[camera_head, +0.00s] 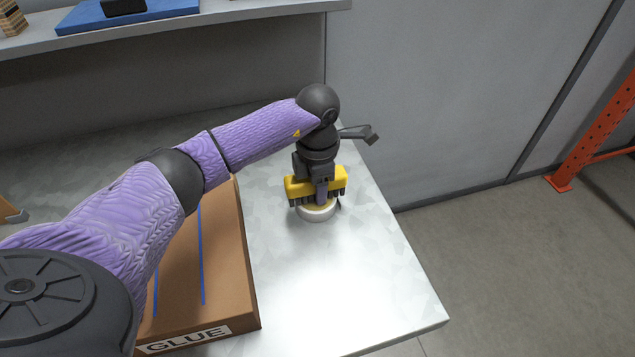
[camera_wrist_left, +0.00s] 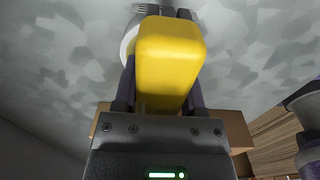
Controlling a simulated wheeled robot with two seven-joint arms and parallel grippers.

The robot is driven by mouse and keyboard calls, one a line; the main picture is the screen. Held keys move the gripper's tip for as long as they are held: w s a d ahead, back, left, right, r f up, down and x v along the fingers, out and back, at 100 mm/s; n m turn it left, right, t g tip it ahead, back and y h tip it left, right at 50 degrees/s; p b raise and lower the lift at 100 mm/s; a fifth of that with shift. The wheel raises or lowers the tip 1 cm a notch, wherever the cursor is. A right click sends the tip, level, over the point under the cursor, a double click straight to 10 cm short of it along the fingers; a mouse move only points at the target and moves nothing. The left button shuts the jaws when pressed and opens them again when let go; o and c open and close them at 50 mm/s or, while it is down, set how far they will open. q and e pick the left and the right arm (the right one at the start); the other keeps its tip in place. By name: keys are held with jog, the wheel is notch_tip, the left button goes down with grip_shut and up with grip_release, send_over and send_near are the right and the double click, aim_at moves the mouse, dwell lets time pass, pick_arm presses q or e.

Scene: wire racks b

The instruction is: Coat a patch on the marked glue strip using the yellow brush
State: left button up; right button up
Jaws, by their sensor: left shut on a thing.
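My left gripper (camera_head: 322,196) is shut on the yellow brush (camera_head: 297,186), whose dark bristles point down. The brush is at a round white dish (camera_head: 316,214) on the table; I cannot tell whether the bristles touch what is in it. In the left wrist view the yellow brush block (camera_wrist_left: 168,62) fills the space between the fingers, with part of the dish rim (camera_wrist_left: 129,38) behind it. A cardboard box (camera_head: 228,285) labelled GLUE lies left of the dish. Two blue lines (camera_head: 201,262) mark a strip on its top, partly hidden by my left arm. My right gripper is out of view.
The grey table (camera_head: 345,290) is clear right of the box and in front of the dish. Its right edge drops to the floor. A shelf (camera_head: 230,12) with a blue board (camera_head: 75,23) runs along the back. An orange rack post (camera_head: 595,140) stands far right.

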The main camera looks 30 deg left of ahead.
pick_arm(q)
notch_tip(320, 180, up, 7)
jog(key=p, duration=0.4)
jog(key=shift+f+p, duration=0.1)
jog(key=shift+p, duration=0.3)
jog(key=shift+f, duration=0.1)
